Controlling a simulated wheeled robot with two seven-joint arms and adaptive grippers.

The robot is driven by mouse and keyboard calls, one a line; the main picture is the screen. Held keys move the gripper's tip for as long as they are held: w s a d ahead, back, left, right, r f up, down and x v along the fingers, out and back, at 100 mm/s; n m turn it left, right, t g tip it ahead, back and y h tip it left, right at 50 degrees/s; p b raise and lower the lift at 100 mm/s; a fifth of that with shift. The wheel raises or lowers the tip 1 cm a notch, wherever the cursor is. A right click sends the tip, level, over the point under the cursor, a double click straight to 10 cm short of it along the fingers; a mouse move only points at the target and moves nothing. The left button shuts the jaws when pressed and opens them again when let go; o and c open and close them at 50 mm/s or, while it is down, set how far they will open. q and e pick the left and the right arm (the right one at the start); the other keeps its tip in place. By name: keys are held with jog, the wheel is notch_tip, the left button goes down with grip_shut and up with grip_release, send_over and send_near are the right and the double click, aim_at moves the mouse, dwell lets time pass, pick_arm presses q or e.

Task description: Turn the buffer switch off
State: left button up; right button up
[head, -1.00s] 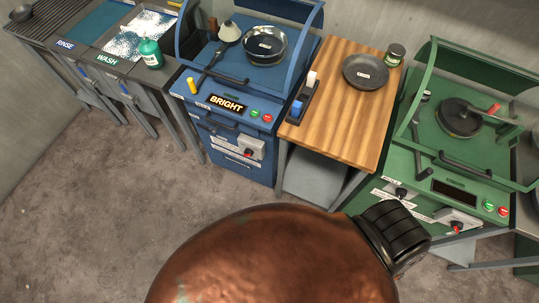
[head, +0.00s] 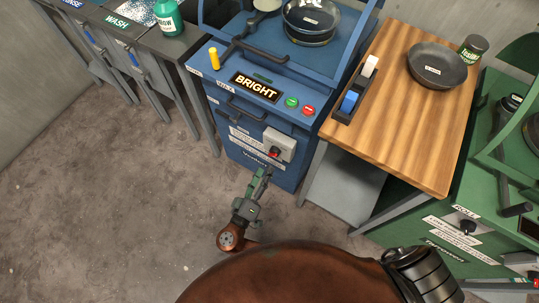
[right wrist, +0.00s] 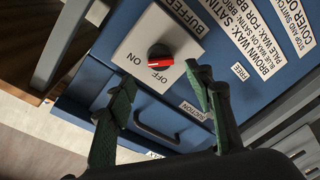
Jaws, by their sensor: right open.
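The buffer switch (head: 275,151) is on a pale box low on the front of the blue machine. In the right wrist view it is a round black knob with a red bar (right wrist: 165,60) on a white box labelled BUFFER, ON and OFF. I cannot tell for sure which label the red bar points at. My right gripper (head: 264,173) is open and empty, just below and in front of the switch. In the right wrist view its two green fingers (right wrist: 162,84) are spread, with the knob beyond and between them. My left gripper is not in view.
The blue machine (head: 230,64) has a BRIGHT display, green and red buttons and a yellow knob. A wooden table (head: 400,135) with a dark pan (head: 437,65) stands to its right. A green machine (head: 470,190) is at far right. The floor (head: 120,210) at left is clear.

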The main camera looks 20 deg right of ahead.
aim_at(272, 156)
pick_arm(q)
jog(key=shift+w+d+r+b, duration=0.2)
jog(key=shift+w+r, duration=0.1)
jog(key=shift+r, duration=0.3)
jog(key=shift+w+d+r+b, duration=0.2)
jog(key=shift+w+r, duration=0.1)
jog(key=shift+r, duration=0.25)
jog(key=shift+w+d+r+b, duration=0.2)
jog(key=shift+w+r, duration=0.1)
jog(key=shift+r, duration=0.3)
pick_arm(e)
jog(key=shift+x, duration=3.75)
jog(key=shift+c, duration=0.5)
jog(key=c, duration=1)
